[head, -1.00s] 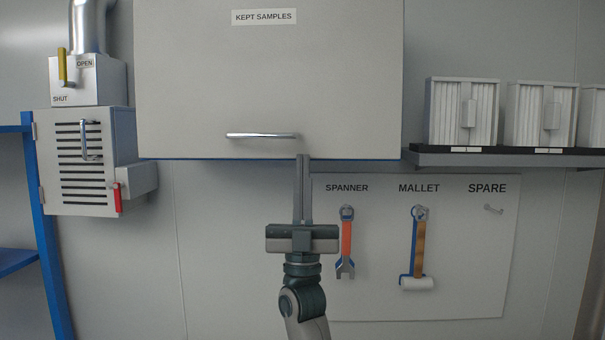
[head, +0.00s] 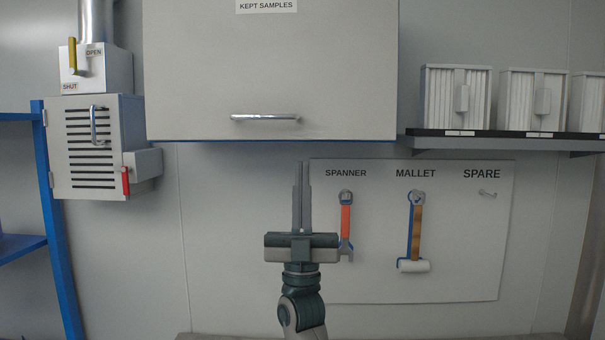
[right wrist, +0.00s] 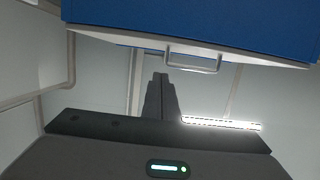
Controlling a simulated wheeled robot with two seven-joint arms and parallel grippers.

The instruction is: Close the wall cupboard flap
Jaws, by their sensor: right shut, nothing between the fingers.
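The wall cupboard flap (head: 330,65) is a light grey panel labelled "KEPT SAMPLES", with a metal bar handle (head: 265,118) near its lower edge. It hangs about upright across the cupboard front, and I see no clear gap. The blue cupboard underside (right wrist: 200,25) shows in the right wrist view, with the handle (right wrist: 193,60) along the flap's pale lower edge. My right gripper (head: 302,168) points up with its fingers together and empty. Its tips are just below the flap's lower edge in the head view, apart from it. My left gripper is out of view.
A vented box (head: 92,150) with a red lever hangs at left, beside a blue rack post (head: 55,215). A board (head: 460,250) with a spanner and mallet hangs below right. A shelf (head: 500,143) with white containers is at right.

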